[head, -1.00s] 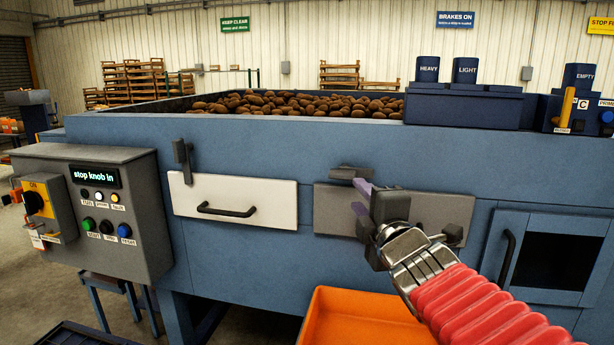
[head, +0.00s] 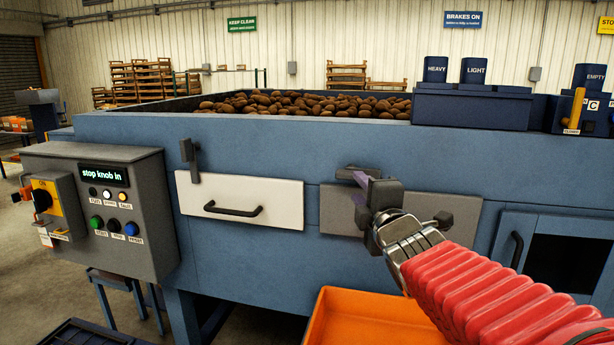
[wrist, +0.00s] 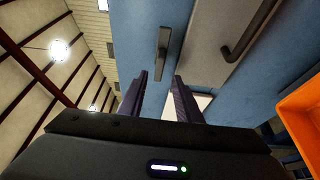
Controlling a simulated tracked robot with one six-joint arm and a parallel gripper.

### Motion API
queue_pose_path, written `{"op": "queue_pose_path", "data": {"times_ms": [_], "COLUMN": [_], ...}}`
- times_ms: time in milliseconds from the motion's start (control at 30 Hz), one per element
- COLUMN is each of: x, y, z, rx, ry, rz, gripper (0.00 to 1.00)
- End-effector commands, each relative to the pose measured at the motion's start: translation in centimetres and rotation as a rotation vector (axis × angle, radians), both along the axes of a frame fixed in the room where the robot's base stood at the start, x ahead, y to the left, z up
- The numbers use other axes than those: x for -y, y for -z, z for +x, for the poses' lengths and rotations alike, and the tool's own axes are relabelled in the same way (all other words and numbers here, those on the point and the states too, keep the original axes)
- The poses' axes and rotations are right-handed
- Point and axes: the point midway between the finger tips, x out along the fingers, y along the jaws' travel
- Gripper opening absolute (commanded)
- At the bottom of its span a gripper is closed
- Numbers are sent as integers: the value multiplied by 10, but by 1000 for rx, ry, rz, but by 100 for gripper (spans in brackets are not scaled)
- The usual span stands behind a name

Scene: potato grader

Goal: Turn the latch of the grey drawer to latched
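The grey drawer (head: 440,212) is shut in the blue machine's front, with its dark bar handle partly behind my arm. Its dark grey latch (head: 352,174) sits at the drawer's upper left and lies roughly horizontal. My gripper (head: 365,182) is in front of the latch and hides part of it. In the wrist view the latch (wrist: 162,53) appears just beyond and between the two fingertips of my gripper (wrist: 161,76). The fingers are apart with nothing between them. I cannot tell whether a finger touches the latch.
A white drawer (head: 240,194) with an upright latch (head: 188,158) is to the left. A control box (head: 95,210) stands further left. An orange tray (head: 365,318) lies below the grey drawer. A dark-windowed door (head: 555,250) is at right.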

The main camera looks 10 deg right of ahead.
Motion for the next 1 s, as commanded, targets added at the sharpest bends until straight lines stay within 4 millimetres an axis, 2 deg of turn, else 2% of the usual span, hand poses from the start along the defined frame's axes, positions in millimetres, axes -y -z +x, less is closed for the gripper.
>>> {"op": "queue_pose_path", "data": {"times_ms": [700,1000], "x": [3,4], "y": [1,0], "z": [79,93], "rx": [-1,0], "ry": [0,0], "rz": [1,0], "gripper": [31,31]}}
